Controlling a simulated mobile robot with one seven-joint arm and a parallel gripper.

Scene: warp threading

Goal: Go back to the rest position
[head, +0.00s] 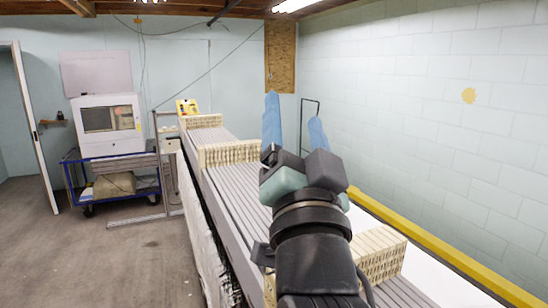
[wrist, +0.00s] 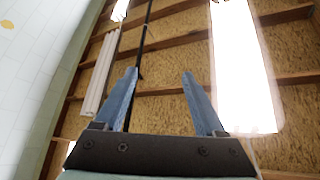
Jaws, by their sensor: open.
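My gripper (head: 294,125) is raised above the long grey grooved bed (head: 243,197) in the head view, with its two blue fingers pointing up. The fingers are spread apart with nothing between them. In the wrist view my gripper (wrist: 158,90) also shows open and empty, facing the wooden ceiling. My arm hides part of the bed and part of a near cream slotted block (head: 380,256).
More cream slotted blocks (head: 230,154) stand across the bed farther back. A yellow rail (head: 440,246) runs along the right, by the pale block wall (head: 430,100). A blue cart (head: 112,180) with a white machine (head: 110,125) stands left. The floor (head: 110,250) at front left is clear.

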